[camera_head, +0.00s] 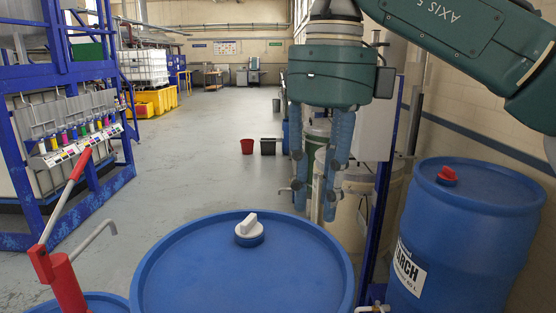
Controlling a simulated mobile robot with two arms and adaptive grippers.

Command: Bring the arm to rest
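My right arm (450,45) comes in from the top right, its green links reaching across the upper part of the head view. My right gripper (315,205) hangs fingers-down, with two blue fingers apart and nothing visible between them. It appears above and behind the large blue drum (190,285), which has a white cap (249,229) on its lid. I cannot tell its exact distance from the drum. My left gripper is not in view.
A blue drum (465,240) with a red cap stands right. A red hand pump (66,282) is at front left, near a blue rack (110,185). A blue post (381,210) and pale drum (350,215) stand behind the gripper. Open floor (205,140) lies centre-left, with a red bucket (247,146).

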